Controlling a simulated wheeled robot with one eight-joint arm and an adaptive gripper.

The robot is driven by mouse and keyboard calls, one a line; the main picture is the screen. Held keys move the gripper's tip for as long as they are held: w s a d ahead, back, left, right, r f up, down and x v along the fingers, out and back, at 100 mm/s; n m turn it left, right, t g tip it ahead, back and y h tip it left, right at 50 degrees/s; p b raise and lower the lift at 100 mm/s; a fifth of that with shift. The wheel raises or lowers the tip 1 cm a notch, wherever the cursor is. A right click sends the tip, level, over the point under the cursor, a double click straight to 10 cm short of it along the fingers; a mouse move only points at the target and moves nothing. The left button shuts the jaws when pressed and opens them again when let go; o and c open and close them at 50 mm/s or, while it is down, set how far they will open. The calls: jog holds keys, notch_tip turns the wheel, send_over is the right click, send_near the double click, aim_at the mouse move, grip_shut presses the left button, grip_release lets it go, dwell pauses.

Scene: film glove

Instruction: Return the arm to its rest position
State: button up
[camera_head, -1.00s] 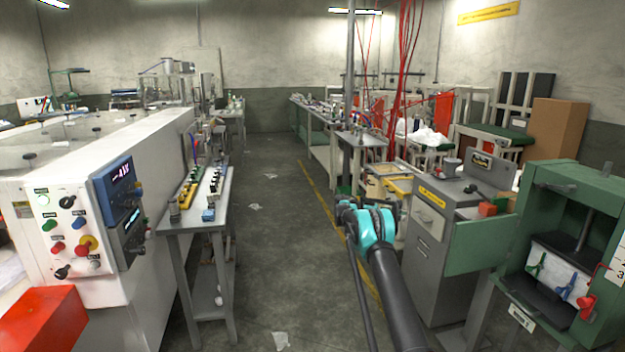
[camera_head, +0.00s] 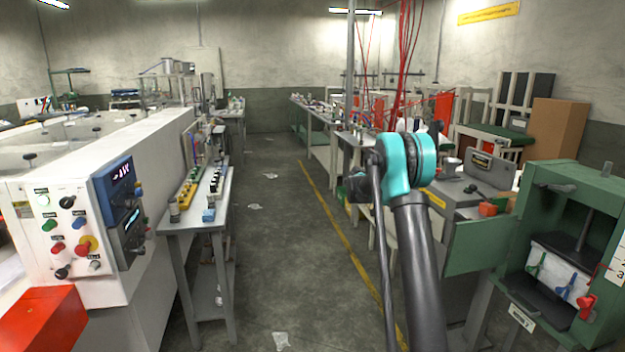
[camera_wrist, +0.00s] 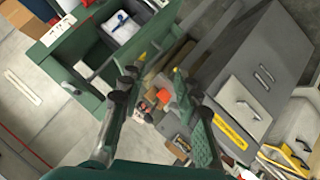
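My gripper (camera_wrist: 154,82) shows in the wrist view with its two dark green and grey fingers spread apart. It looks open, and I see nothing held between the fingers. The gripper itself cannot be made out in the head view.
A white machine (camera_head: 70,215) and a narrow bench (camera_head: 213,222) are on the left. The aisle floor (camera_head: 275,230) is clear apart from scraps.

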jog(key=s+a+f+n+t+y, duration=0.2)
jog(key=s+a+f+n+y, duration=0.1)
jog(key=s, duration=1.1)
jog(key=s+a+f+n+t+y, duration=0.1)
jog(key=s+a+f+n+y, duration=0.3)
jog(key=s+a, duration=0.4)
jog(key=s+a+f+n+t+y, duration=0.2)
jog(key=s+a, duration=0.4)
jog(key=s, duration=1.5)
jog(key=f+n+y, duration=0.1)
jog(key=n+y, duration=0.1)
jog(key=shift+a+f+n+t, duration=0.2)
jog(key=shift+n+t, duration=0.1)
jog(key=shift+n, duration=0.1)
jog(key=shift+s, duration=0.1)
